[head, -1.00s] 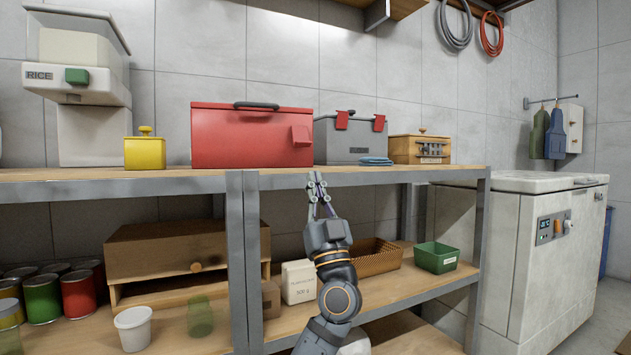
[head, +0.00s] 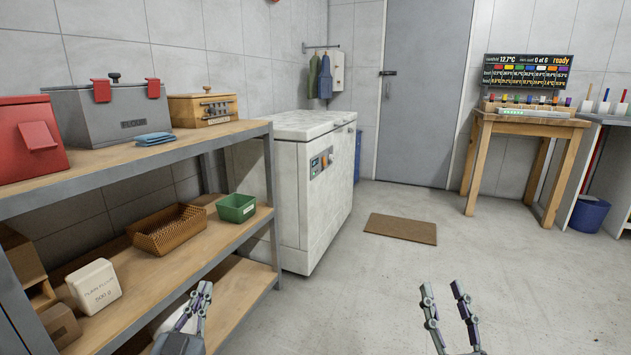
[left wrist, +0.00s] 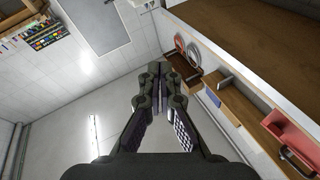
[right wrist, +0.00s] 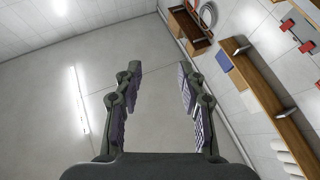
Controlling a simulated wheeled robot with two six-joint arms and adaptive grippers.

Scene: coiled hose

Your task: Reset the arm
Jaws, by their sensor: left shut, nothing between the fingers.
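My left gripper (head: 205,290) is at the lower left of the head view, in front of the shelf unit, with its fingers together. In the left wrist view its fingertips (left wrist: 160,70) meet and hold nothing. My right gripper (head: 444,292) points up over the bare floor at the bottom of the head view. Its fingers stand apart and empty, as the right wrist view (right wrist: 156,75) shows too. Coiled hoses, a red one (left wrist: 180,42) and a grey one (left wrist: 194,54), hang on the wall in the left wrist view, away from the fingers.
The shelf unit (head: 225,133) stands on the left with a red box (head: 15,150), a grey flour box (head: 120,112) and a green bin (head: 236,208). A white chest freezer (head: 290,150) is behind it. A wooden table (head: 530,122) stands at right. The floor between is clear except a brown mat (head: 401,228).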

